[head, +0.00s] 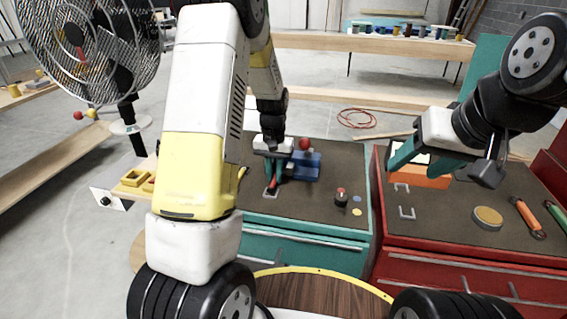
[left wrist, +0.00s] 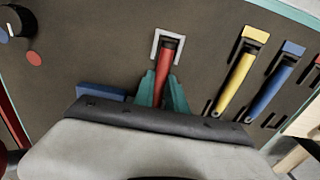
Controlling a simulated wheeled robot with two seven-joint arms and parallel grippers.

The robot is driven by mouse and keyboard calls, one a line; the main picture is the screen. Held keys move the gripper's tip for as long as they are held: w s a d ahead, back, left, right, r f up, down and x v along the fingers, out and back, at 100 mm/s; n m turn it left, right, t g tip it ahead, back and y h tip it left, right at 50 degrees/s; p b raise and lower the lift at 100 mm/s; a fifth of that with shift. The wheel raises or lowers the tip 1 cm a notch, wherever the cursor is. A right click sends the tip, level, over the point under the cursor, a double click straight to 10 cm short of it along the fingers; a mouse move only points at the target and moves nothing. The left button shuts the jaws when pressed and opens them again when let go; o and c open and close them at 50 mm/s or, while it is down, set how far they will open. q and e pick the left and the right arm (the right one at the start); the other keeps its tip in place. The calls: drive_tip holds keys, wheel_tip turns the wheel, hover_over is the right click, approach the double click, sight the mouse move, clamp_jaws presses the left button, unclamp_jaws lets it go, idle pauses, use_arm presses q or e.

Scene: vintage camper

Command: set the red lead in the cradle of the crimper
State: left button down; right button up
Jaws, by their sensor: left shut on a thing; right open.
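The red lead (left wrist: 163,68) is between the teal fingers of my left gripper (left wrist: 161,88), which is shut on it. Its dark end lies at a pale square frame (left wrist: 155,45) on the dark bench top. In the head view the red lead (head: 272,185) points down under my left gripper (head: 272,176). The blue crimper (head: 305,168), with a red ball knob, stands just right of that gripper and is partly hidden by it. I cannot make out its cradle. My right gripper (head: 418,160) is open and empty above the red cabinet.
A yellow lead (left wrist: 234,82) and a blue lead (left wrist: 270,92) lie to the right in the wrist view. An orange box (head: 425,178) and round tin (head: 488,217) are on the red cabinet.

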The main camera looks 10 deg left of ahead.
use_arm(q)
drive_tip(key=shift+f, duration=0.45)
idle(0.3)
drive_tip(key=c, duration=1.3)
unclamp_jaws()
wheel_tip(320, 180, up, 8)
drive_tip(key=shift+f, duration=0.1)
drive_tip(key=s+d+r+t+h, duration=0.1)
drive_tip(key=s+r+t+h, duration=0.15)
drive_tip(key=s+r, duration=1)
drive_tip(key=s+r+t, duration=0.1)
drive_tip(key=s, duration=0.3)
drive_tip(key=s+r+t, duration=0.1)
drive_tip(key=s+r, duration=0.1)
drive_tip(key=s, duration=0.2)
drive_tip(key=s+d+r+t, duration=0.1)
drive_tip(key=s+r, duration=0.1)
drive_tip(key=s, duration=0.1)
drive_tip(key=shift+s+d+r+t, duration=0.1)
drive_tip(key=shift+s+r+t, duration=0.1)
drive_tip(key=shift+s+t, duration=0.2)
